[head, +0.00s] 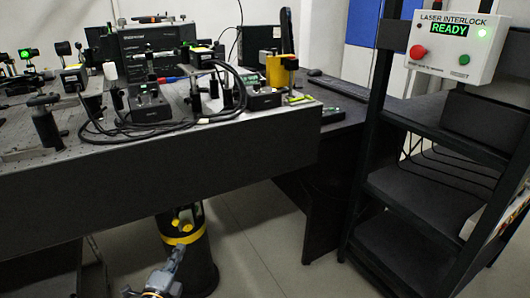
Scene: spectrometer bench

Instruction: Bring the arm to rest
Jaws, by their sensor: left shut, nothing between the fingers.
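My left gripper (178,251) shows at the bottom of the head view, left of the middle. It points upward in the picture, its fingers are together, and it is empty. It is below the front edge of the optical table (190,158) in the picture and overlaps a dark cylindrical table leg (200,272) with a yellow band. I cannot tell whether it touches the leg. My right gripper is not in view.
Optics, black boxes and looped cables (150,128) crowd the table top. A dark desk (335,130) with a keyboard stands behind. A black rack (420,190) on the right carries a laser interlock box (450,45) reading READY. Grey floor (265,240) is clear between table and rack.

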